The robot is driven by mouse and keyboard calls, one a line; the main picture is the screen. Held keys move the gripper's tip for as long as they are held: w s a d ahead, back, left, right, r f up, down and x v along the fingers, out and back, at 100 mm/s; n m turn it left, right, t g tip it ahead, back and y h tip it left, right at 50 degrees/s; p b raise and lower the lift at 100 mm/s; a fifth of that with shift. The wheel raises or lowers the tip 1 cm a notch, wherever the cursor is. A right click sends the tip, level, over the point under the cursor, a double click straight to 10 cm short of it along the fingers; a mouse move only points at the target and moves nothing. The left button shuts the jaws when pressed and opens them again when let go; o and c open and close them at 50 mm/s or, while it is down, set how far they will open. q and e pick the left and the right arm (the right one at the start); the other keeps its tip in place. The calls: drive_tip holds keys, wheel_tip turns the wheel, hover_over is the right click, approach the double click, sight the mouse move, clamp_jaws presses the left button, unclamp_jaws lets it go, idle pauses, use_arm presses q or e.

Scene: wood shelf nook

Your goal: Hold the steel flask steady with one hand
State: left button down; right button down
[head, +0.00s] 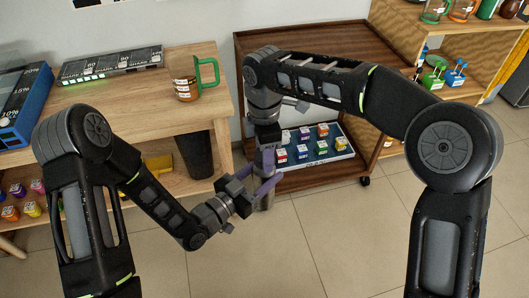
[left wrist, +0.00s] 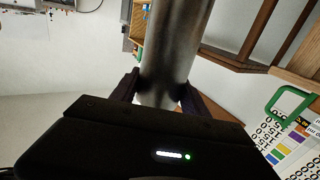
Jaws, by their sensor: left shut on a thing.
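The steel flask (left wrist: 172,45) is a shiny grey cylinder between the two dark fingers of my left gripper (left wrist: 160,88) in the left wrist view. In the head view, my left gripper (head: 262,186) is shut on the flask, in front of the dark wood shelf unit. Only a small grey part of the flask (head: 267,203) shows there, below the purple fingers. My right gripper (head: 267,148) hangs from the right arm just above the left one, close to the flask's upper end. Its fingers are too small and overlapped to read.
A tray of small coloured boxes (head: 342,155) lies on the low shelf of the dark wood unit (head: 315,182). A wooden table (head: 120,110) at left bears a mug with a green handle (head: 186,84). A dark bin (head: 194,158) stands below. The tiled floor in front is clear.

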drive_tip(key=shift+r, duration=0.15)
drive_tip(key=shift+r, duration=0.95)
drive_tip(key=shift+r, duration=0.15)
drive_tip(key=shift+r, duration=1.9)
